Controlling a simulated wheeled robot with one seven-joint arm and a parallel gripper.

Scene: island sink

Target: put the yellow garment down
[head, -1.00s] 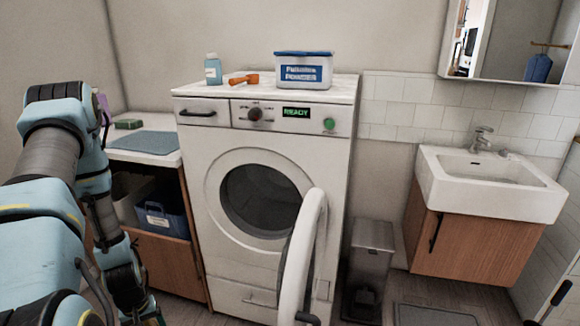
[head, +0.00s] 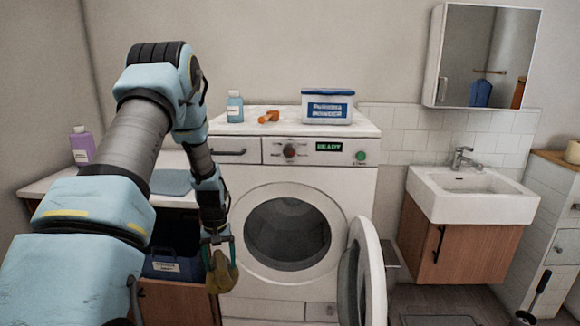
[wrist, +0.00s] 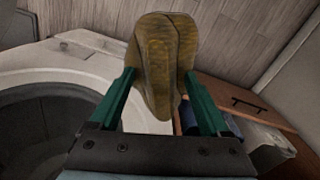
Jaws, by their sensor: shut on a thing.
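The yellow garment (head: 221,273) hangs from my gripper (head: 218,239) in the head view, in front of the left side of the washing machine (head: 240,290). In the wrist view the garment (wrist: 160,62) is a folded, mustard-yellow bundle between the two green fingers of my gripper (wrist: 162,90). The fingers are shut on it from both sides. The garment is held in the air, clear of the floor. The washer's round door (head: 372,275) stands open to the right, and its drum (head: 287,233) looks dark inside.
A blue labelled bin (head: 172,265) sits in the cabinet left of the washer, partly behind my arm. A powder box (head: 327,107), an orange scoop (head: 268,117) and a blue bottle (head: 234,107) stand on the washer. A sink (head: 470,190) is at the right.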

